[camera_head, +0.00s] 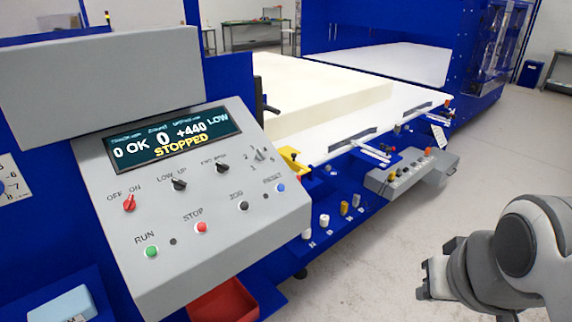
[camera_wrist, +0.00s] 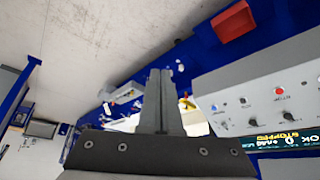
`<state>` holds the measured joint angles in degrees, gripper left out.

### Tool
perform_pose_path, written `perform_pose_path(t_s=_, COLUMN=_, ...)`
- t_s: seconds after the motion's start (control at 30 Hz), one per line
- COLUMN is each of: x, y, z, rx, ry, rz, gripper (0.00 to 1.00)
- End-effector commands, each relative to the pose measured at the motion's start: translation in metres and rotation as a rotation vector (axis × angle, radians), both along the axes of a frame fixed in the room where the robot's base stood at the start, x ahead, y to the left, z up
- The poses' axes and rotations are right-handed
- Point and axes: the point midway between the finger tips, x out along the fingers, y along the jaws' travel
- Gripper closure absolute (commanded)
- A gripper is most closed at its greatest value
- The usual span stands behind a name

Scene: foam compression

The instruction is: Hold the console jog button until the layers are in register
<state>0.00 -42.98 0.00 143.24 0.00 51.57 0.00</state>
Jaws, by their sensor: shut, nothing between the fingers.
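The console (camera_head: 215,190) stands at left in the head view, its display (camera_head: 172,138) reading "0 OK", "0", "+440 LOW" and "STOPPED". The black JOG button (camera_head: 243,206) sits between the red STOP button (camera_head: 201,227) and the blue RESET button (camera_head: 280,187), uncovered. A cream foam block (camera_head: 330,92) lies on the white bed behind the console. My gripper (camera_head: 428,278) is at lower right, well apart from the console. The wrist view shows its fingers (camera_wrist: 160,73) shut and empty, with the console (camera_wrist: 225,85) upside down to their right.
A second grey control box (camera_head: 408,175) with knobs is mounted along the bed's edge. A red bin (camera_head: 222,303) hangs below the console and a light blue block (camera_head: 70,303) lies at lower left. Open floor (camera_head: 365,240) lies between my gripper and the machine.

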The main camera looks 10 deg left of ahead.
Motion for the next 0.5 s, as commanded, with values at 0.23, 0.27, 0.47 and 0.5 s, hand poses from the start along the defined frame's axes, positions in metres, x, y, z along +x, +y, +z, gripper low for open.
perform_pose_path(t_s=0.23, x=0.003, y=0.0, z=0.0, rx=-0.003, ry=-0.005, rz=-0.004, gripper=1.0)
perform_pose_path(t_s=0.27, x=0.006, y=-0.001, z=0.001, rx=-0.005, ry=-0.011, rz=-0.006, gripper=1.0)
perform_pose_path(t_s=0.47, x=0.066, y=-0.001, z=0.008, rx=-0.036, ry=-0.126, rz=-0.042, gripper=1.0)
perform_pose_path(t_s=0.5, x=0.084, y=0.001, z=0.01, rx=-0.039, ry=-0.166, rz=-0.044, gripper=1.0)
